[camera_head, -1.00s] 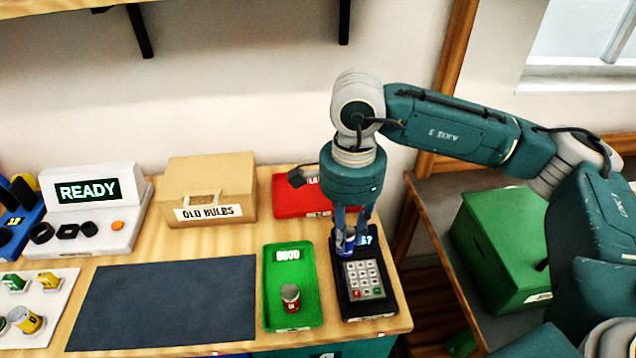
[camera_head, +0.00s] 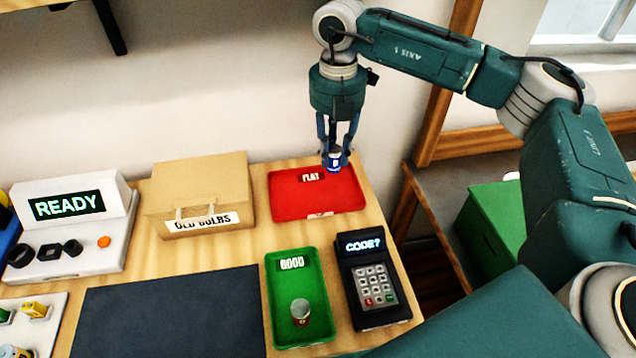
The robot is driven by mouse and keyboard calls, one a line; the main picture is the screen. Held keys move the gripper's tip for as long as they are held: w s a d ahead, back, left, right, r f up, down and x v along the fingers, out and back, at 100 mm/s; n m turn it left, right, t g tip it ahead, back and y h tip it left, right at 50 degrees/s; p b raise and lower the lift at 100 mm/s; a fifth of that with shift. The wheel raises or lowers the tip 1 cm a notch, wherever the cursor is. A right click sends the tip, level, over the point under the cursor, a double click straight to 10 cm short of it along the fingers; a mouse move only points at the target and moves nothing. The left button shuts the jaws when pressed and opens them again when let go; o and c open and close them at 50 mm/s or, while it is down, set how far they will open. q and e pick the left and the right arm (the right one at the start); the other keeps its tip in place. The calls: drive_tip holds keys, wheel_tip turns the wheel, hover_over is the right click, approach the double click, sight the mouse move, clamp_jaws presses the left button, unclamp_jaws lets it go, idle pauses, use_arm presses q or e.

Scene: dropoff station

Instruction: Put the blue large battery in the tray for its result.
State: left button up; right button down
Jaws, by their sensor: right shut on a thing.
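The blue large battery (camera_head: 334,163) is upright between the fingers of my right gripper (camera_head: 336,158), which is shut on it. It is over the right back part of the red tray (camera_head: 290,206), labelled FLAT; I cannot tell whether it touches the tray floor. The tester (camera_head: 80,229) at the left shows READY. My left gripper is not in view.
A keypad box (camera_head: 374,278) showing CODE? stands right of the green tray. A cardboard OLD BULBS box (camera_head: 196,185) is left of the red tray. A dark mat (camera_head: 170,312) lies clear in front. A holder with several batteries (camera_head: 30,318) is at the left edge.

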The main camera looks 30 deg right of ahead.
sight(334, 169)
drive_tip(key=f+p, duration=0.1)
drive_tip(key=f, duration=0.4)
drive_tip(key=shift+s, duration=0.2)
wheel_tip(334, 169, down, 3)
drive_tip(key=shift+f+p, duration=0.15)
drive_tip(key=shift+p, duration=0.6)
drive_tip(key=shift+f, duration=0.5)
drive_tip(key=c, duration=1.5)
unclamp_jaws()
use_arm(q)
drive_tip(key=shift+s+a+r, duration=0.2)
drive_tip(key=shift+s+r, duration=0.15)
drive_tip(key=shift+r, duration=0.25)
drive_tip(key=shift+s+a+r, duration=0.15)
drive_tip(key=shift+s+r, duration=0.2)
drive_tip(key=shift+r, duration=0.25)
use_arm(e)
drive_tip(key=shift+o, duration=0.2)
drive_tip(key=shift+r, duration=0.1)
